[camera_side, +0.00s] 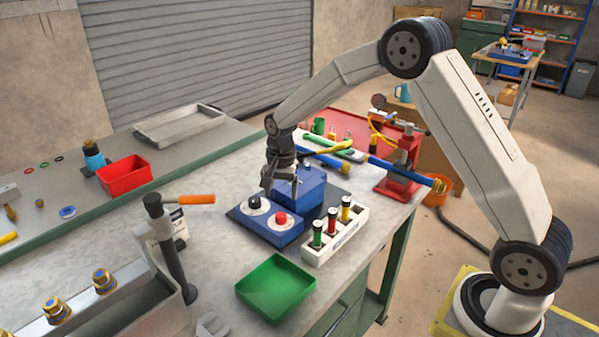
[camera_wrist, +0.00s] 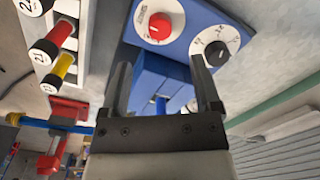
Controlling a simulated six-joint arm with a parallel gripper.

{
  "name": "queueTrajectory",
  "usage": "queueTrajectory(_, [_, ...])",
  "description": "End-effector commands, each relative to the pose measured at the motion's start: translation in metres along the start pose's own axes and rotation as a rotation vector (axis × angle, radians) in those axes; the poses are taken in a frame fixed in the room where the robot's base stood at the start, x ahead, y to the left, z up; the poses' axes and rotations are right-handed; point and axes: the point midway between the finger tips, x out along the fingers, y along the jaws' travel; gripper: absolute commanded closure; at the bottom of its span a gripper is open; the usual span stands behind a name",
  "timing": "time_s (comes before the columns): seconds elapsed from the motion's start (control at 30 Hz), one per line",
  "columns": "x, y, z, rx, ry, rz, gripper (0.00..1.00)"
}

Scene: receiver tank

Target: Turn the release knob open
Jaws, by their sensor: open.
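A blue panel (camera_side: 240,217) on the bench carries a black knob (camera_side: 254,202) and a red knob (camera_side: 281,219), each on a white dial. A blue box-shaped tank (camera_side: 305,190) stands behind them. In the wrist view, the red knob (camera_wrist: 160,26) is at the top and the black knob (camera_wrist: 217,53) is beyond the right finger. I cannot tell which knob is the release knob. My gripper (camera_side: 268,187) points down, open and empty, above the panel near the black knob.
A white rack (camera_side: 334,240) with green, red and yellow capped cylinders stands close right of the panel. A green tray (camera_side: 276,288) lies in front. A black clamp post (camera_side: 172,250) stands to the left. Red equipment (camera_side: 398,175) is at the back right.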

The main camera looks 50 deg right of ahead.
Motion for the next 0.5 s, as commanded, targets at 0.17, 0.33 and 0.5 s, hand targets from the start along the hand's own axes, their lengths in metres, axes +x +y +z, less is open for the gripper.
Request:
queueTrajectory(0.17, [0.013, 0.000, 0.000, -0.001, -0.001, 0.001, 0.19])
queueTrajectory(0.33, [0.032, 0.001, 0.001, -0.002, -0.001, 0.002, 0.19])
queueTrajectory(0.5, [0.053, 0.001, 0.001, -0.002, -0.001, 0.002, 0.19])
